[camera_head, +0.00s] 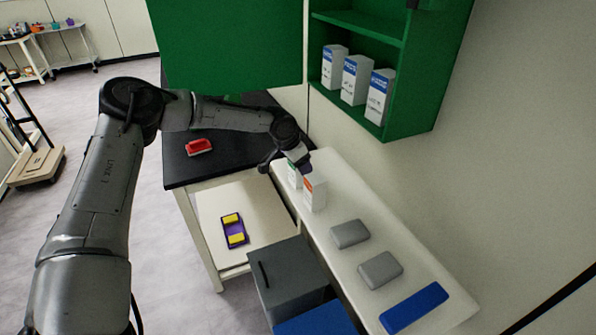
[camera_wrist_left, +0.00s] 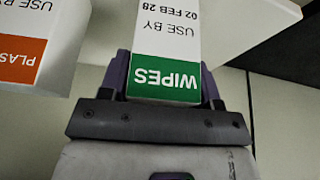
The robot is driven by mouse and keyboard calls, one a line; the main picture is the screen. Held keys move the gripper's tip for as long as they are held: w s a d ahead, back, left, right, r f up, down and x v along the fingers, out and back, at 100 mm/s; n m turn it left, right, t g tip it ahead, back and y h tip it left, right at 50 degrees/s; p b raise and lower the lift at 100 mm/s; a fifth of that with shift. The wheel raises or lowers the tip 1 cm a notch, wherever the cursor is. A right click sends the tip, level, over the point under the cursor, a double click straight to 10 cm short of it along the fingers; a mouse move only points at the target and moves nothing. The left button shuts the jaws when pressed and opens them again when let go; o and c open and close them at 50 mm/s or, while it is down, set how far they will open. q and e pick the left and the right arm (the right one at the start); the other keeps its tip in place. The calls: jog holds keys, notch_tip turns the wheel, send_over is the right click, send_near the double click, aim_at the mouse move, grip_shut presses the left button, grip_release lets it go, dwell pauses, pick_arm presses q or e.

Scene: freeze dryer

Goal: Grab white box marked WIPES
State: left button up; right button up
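The white box marked WIPES (camera_wrist_left: 166,50), with a green label, shows upside down in the left wrist view. My left gripper (camera_wrist_left: 165,82) has one purple finger on each side of it. The fingers lie close along the box's sides; I cannot tell whether they press on it. In the head view the green-labelled box (camera_head: 294,176) stands on the white shelf, partly hidden by my left gripper (camera_head: 304,163). My right gripper is not in view.
A white box with an orange label (camera_head: 314,192) stands close beside the WIPES box. Farther along the white shelf (camera_head: 330,205) lie two grey blocks (camera_head: 350,233) and a blue block (camera_head: 414,307). A green cabinet (camera_head: 415,110) holding several white boxes hangs above.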

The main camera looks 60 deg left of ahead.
pick_arm(q)
jog(key=c, duration=0.5)
jog(key=shift+r, duration=0.1)
